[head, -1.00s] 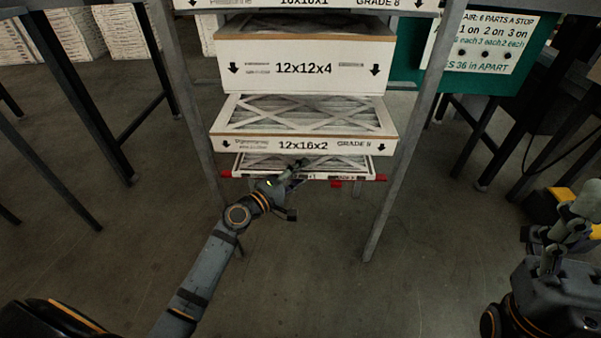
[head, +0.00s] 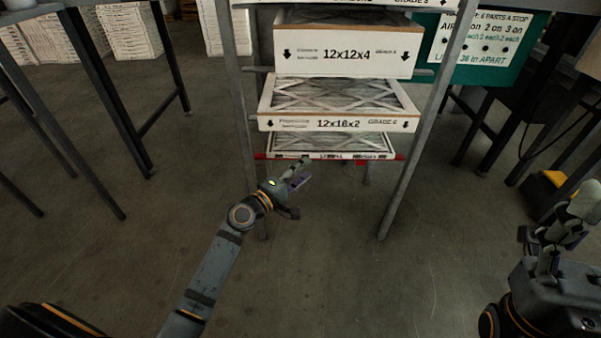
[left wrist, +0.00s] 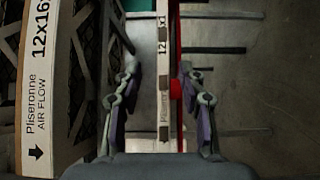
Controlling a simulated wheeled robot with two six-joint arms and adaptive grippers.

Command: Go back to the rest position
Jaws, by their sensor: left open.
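My left gripper (head: 300,176) is open and empty, low in front of the rack. In the left wrist view its two fingers (left wrist: 160,100) stand apart, with the front edge of the thin lowest filter (left wrist: 163,60) seen beyond the gap. In the head view that thin filter (head: 330,143) lies on the red-marked lowest level of the rack, just above and behind the gripper. My right gripper (head: 572,225) is at the right edge, raised, far from the rack; its fingers do not show clearly.
The grey rack (head: 403,178) holds a 12x16x2 filter box (head: 337,123) and a 12x12x4 box (head: 345,52) above the thin one. A green sign board (head: 500,73) is behind on the right. Dark table legs (head: 95,115) stand at left. The floor in front is clear.

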